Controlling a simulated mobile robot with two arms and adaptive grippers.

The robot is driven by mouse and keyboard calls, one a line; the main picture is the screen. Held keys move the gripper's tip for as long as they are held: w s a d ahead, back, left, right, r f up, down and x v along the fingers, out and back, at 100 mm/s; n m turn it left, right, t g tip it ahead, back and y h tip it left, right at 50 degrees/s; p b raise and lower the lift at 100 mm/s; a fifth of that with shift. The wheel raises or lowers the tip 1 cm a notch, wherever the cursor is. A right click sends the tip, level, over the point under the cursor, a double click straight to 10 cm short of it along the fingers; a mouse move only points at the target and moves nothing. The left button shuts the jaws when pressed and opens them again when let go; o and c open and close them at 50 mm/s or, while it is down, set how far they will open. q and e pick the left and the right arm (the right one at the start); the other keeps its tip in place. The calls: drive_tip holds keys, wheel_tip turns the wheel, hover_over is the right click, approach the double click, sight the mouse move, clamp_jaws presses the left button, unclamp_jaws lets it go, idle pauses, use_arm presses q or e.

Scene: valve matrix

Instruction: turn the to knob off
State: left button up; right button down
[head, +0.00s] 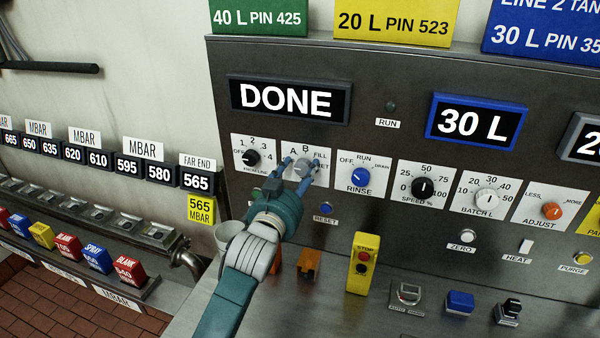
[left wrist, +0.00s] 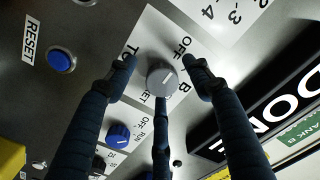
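The TO knob is a grey round knob (head: 304,166) on a white plate marked A, B and FILL, under the DONE display. In the left wrist view the same knob (left wrist: 161,76) sits at the middle, with OFF and TO printed on its plate. Which mark its pointer faces is hard to tell. My left gripper (head: 298,172) is at this plate. In the left wrist view its fingers (left wrist: 160,64) are spread on either side of the knob, with gaps, and a third finger is below it. My right gripper is not in view.
A black knob (head: 251,158) is to the left and the blue RINSE knob (head: 360,176) to the right, both close by. A blue RESET button (head: 326,209) is below. A yellow stop box (head: 362,262) and other devices stand on the steel ledge.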

use_arm(q)
drive_tip(key=shift+r, duration=0.1)
drive_tip(key=v, duration=1.2)
